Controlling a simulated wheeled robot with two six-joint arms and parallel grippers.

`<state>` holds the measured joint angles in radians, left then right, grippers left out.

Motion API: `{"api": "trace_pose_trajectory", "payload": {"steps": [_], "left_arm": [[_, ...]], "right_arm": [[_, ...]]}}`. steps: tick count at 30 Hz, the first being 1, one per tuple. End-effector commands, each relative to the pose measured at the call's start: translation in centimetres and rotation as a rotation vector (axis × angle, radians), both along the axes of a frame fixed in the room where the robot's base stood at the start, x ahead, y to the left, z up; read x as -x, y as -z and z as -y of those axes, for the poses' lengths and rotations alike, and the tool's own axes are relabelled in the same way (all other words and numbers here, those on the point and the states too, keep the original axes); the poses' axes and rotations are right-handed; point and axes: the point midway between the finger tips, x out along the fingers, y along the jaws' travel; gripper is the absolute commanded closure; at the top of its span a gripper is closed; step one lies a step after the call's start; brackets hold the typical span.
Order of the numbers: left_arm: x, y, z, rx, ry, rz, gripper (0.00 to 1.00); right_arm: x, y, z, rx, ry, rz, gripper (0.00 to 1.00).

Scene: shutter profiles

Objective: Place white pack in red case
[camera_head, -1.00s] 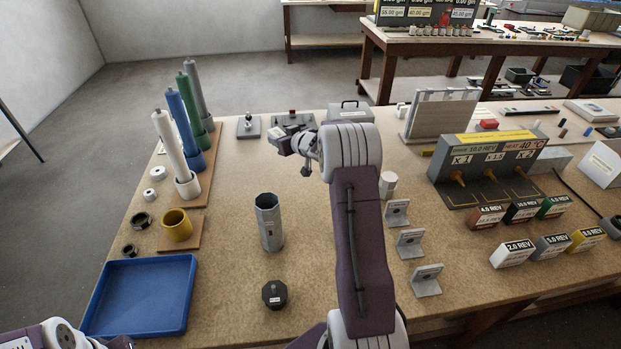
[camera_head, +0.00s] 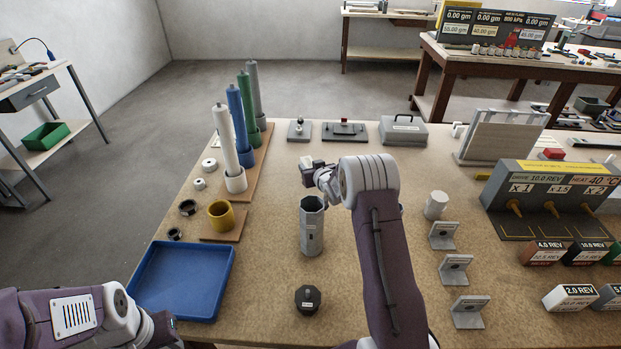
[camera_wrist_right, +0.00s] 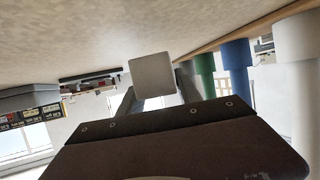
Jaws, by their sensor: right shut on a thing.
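My right gripper (camera_head: 316,174) is shut on a small pale block (camera_wrist_right: 152,75), held above the table. In the right wrist view the block sits between the fingers, one square face showing. It looks white to light grey; I cannot tell for sure that it is the white pack. In the head view, the gripper is just above and behind the mouth of a grey hexagonal tube (camera_head: 312,232).
A blue tray (camera_head: 182,281) lies at the left front. Tall rods in coloured bases and a yellow cup (camera_head: 221,216) stand behind it. A dark hexagonal lid (camera_head: 307,299) lies in front of the tube. Grey brackets (camera_head: 455,270) and labelled blocks (camera_head: 570,297) fill the right.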

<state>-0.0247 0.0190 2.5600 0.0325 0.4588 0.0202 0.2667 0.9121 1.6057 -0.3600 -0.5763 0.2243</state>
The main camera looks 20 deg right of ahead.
Motion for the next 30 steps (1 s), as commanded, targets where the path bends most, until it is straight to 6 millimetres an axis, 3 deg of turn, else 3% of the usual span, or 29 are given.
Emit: {"api": "trace_pose_trajectory", "payload": {"steps": [3,10,22,23,24,25,30], "left_arm": [[0.0,0.0,0.0,0.000,0.000,0.000,0.64],[0.0,-0.2,0.0,0.000,0.000,0.000,0.64],[0.0,0.4,0.0,0.000,0.000,0.000,0.64],[0.0,0.3,0.0,0.000,0.000,0.000,0.64],[0.0,0.2,0.0,0.000,0.000,0.000,0.64],[0.0,0.2,0.0,0.000,0.000,0.000,0.64],[0.0,0.2,0.0,0.000,0.000,0.000,0.64]], "right_arm": [[-0.1,0.2,-0.1,0.000,0.001,0.001,1.00],[0.0,3.8,0.0,0.000,0.000,0.000,1.00],[-0.1,4.5,0.0,0.000,0.000,0.002,1.00],[0.0,4.4,0.0,0.000,0.000,0.001,0.54],[0.0,4.4,0.0,0.000,0.000,0.001,0.43],[0.0,4.4,0.0,0.000,0.000,0.001,0.38],[0.0,4.4,0.0,0.000,0.000,0.001,0.38]]}}
